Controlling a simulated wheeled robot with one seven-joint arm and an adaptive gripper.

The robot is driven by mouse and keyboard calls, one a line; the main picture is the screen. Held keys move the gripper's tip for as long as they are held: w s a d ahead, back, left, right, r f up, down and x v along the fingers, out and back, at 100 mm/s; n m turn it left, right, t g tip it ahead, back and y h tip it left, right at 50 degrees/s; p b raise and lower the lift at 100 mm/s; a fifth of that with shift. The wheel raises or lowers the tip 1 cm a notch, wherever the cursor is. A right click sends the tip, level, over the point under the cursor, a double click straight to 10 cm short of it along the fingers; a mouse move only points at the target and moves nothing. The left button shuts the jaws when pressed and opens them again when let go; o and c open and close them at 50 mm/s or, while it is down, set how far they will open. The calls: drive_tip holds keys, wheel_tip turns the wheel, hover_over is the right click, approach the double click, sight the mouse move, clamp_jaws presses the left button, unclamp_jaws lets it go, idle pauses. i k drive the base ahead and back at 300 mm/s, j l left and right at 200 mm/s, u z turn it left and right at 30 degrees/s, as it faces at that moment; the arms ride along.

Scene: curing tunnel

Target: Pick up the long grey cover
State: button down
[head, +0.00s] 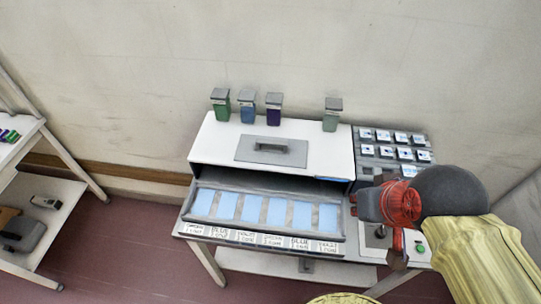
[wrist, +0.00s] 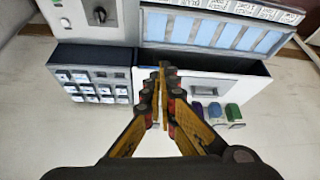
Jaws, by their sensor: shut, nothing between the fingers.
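The likeliest match for the long grey cover is a grey rectangular plate with a raised dark handle (head: 272,149), lying flat on top of the white housing (head: 222,145). In the wrist view the picture is turned round, and the grey plate (wrist: 212,90) shows right of my fingers. My gripper (head: 357,203) is at the right end of the open tray in the head view, right of and apart from the plate. In the wrist view my gripper (wrist: 161,75) has its fingers together and holds nothing. My fingers hide part of the housing there.
An open tray with several pale blue panels (head: 278,213) juts from the housing's front. A shelf cart (head: 50,205) stands left, with bare floor between.

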sight(252, 149)
drive_tip(key=i+j+z, duration=0.1)
drive_tip(key=j, duration=0.3)
drive_tip(key=i+j+z, duration=0.1)
drive_tip(key=j, duration=0.35)
drive_tip(key=i+j+z, duration=0.1)
drive_tip(key=j, duration=0.35)
